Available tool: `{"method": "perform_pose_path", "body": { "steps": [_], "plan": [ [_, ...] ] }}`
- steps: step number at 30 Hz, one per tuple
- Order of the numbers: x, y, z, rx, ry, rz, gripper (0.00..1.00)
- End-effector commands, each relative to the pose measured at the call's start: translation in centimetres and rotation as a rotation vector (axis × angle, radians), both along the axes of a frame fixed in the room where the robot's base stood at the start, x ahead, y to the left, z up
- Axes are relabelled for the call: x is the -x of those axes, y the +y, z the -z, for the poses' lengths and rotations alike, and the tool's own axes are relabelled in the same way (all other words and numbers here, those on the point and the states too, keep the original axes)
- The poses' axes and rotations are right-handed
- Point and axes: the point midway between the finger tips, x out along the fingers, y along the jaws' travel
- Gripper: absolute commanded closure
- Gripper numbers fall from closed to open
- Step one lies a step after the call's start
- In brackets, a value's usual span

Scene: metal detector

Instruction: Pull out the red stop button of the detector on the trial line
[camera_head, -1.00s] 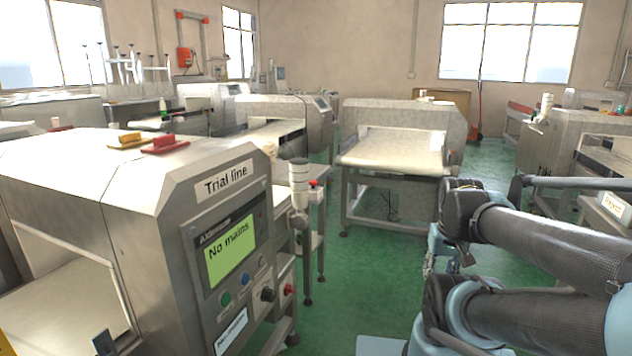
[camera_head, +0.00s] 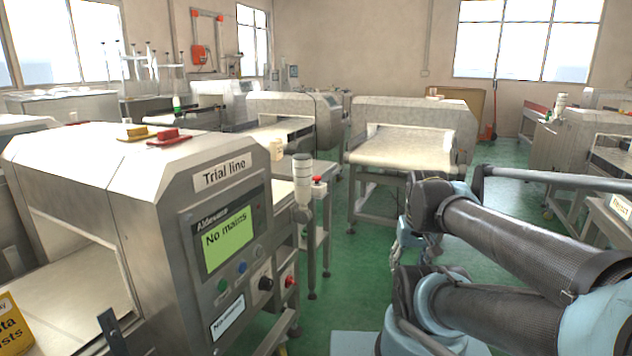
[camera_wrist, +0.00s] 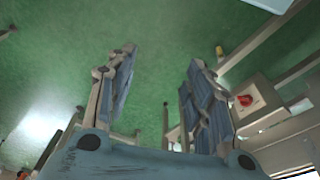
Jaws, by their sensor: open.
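The trial line detector (camera_head: 150,190) is a grey metal housing at the left in the head view, with a "Trial line" label and a green screen (camera_head: 228,238) reading "No mains". A red button (camera_head: 289,282) sits low on its right side, near a black knob (camera_head: 265,284). Another red button (camera_head: 318,180) shows on a stand behind it. My gripper (camera_head: 408,250) hangs over the green floor, right of the detector and apart from both buttons. In the wrist view my gripper (camera_wrist: 158,62) is open and empty. A red knob (camera_wrist: 246,100) on a box shows right of the fingers; I cannot tell which button it is.
A white cylindrical post (camera_head: 302,180) stands beside the detector. Another detector with a conveyor (camera_head: 410,140) stands behind my arm. Green floor (camera_head: 345,290) is open between the detector and my arm.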

Motion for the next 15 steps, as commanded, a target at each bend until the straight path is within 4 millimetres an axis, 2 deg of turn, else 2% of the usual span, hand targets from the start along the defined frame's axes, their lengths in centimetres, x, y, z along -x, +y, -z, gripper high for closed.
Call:
{"method": "perform_pose_path", "body": {
  "steps": [2,5,15],
  "plan": [
    [-0.1,0.3,-0.2,-0.017,0.001,0.016,0.47],
    [-1.2,1.1,-0.9,-0.064,0.009,0.061,0.47],
    [-7.5,5.4,-4.8,-0.324,0.068,0.305,0.47]
  ]
}}
